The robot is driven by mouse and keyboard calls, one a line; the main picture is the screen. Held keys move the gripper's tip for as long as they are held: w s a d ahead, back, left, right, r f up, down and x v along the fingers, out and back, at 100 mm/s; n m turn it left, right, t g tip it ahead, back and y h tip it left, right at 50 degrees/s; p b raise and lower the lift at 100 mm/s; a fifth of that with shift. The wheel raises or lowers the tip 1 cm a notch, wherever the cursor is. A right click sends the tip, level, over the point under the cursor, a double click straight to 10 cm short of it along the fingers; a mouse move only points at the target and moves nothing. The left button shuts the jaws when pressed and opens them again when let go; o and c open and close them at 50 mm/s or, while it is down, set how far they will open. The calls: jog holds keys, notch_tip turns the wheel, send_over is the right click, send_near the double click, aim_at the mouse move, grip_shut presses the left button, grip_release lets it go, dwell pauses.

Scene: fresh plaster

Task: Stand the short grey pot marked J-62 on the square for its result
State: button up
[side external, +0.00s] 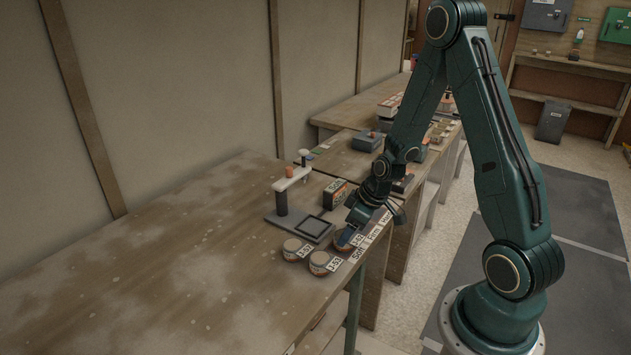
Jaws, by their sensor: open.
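Three short, round pots with brownish tops and white tags stand near the front edge of the bench. One pot (292,249) is at the left and another (319,264) is in front of it. The third pot (342,247) is at the right, partly hidden by my gripper (347,236). My gripper points down at this third pot with its jaws open. The tags are too small to read surely, so I cannot tell which is J-62. Result labels, seemingly Soft (357,256), Firm (373,235) and Hard (385,217), run along the bench edge; their squares are hard to make out.
A tester stand (281,202) with a pale arm and orange knob rises from a grey base with a dark square frame (315,226). A dark and orange box (335,194) stands behind my gripper. The worn bench (190,270) is clear at the left.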

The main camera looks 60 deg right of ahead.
jog(key=v, duration=0.9)
dwell(0.8)
jog(key=s+a+r, duration=0.3)
jog(key=a+r, duration=0.6)
jog(key=r, duration=0.2)
jog(key=s+a+r+m, duration=0.1)
jog(key=s+a+r, duration=0.2)
jog(key=s+r, duration=0.1)
jog(key=s+a+r+m+t, duration=0.1)
jog(key=s+a+r, duration=0.2)
jog(key=s, duration=0.4)
jog(key=shift+r+h, duration=0.4)
jog(key=shift+r, duration=0.1)
dwell(0.3)
